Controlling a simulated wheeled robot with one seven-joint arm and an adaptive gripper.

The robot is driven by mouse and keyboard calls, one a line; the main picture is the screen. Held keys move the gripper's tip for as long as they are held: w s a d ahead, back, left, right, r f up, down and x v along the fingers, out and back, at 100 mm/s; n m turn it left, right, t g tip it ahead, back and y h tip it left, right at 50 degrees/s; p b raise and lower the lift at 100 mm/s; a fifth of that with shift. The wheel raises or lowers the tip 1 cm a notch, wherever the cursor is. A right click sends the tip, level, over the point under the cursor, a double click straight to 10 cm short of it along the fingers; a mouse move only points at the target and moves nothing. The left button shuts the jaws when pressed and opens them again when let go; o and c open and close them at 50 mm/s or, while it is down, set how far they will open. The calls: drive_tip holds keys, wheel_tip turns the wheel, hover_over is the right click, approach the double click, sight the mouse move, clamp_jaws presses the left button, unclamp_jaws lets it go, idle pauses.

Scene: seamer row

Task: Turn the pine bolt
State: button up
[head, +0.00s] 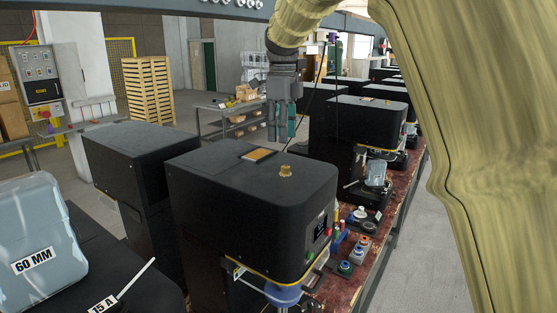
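A small brass bolt-like knob (285,171) stands upright on the flat top of the nearest black machine (230,195). An orange-brown plate in a dark frame (259,155) lies on the same top, left of and behind the knob. No readable marking shows which part is the pine bolt. My gripper (281,137) points down, above and behind the knob in the picture, clear of it. Its grey and teal fingers look close together, seen from the side. I cannot make out a gap, and nothing visible is held.
More black machines stand along a red-brown bench (345,262) running back right. Coloured knobs and small parts lie on it. A grey case marked "60 MM" (32,240) is at left. My arm covers the right side. A wooden crate stack (148,90) stands behind on open floor.

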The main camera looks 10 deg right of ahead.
sight(284, 166)
drive_tip(key=s+f+p, duration=0.1)
drive_tip(key=s, duration=0.1)
drive_tip(key=s+f+p, duration=0.1)
drive_tip(key=s, duration=0.1)
drive_tip(key=s+f+p, duration=0.1)
drive_tip(key=s+f, duration=0.1)
drive_tip(key=shift+s+f, duration=0.1)
drive_tip(key=shift+s, duration=0.05)
drive_tip(key=w+f, duration=0.4)
drive_tip(key=w, duration=0.1)
drive_tip(key=shift+f, duration=0.3)
drive_tip(key=s, duration=0.1)
drive_tip(key=s+r, duration=0.1)
drive_tip(key=s, duration=0.1)
drive_tip(key=shift+r, duration=0.25)
drive_tip(key=c, duration=0.5)
drive_tip(key=shift+w+f, duration=0.15)
drive_tip(key=shift+w, duration=0.05)
drive_tip(key=c, duration=0.4)
drive_tip(key=shift+w+d+f, duration=0.1)
drive_tip(key=shift+w+f, duration=0.2)
drive_tip(key=shift+w, duration=0.05)
drive_tip(key=shift+s+r, duration=0.1)
drive_tip(key=shift+r, duration=0.05)
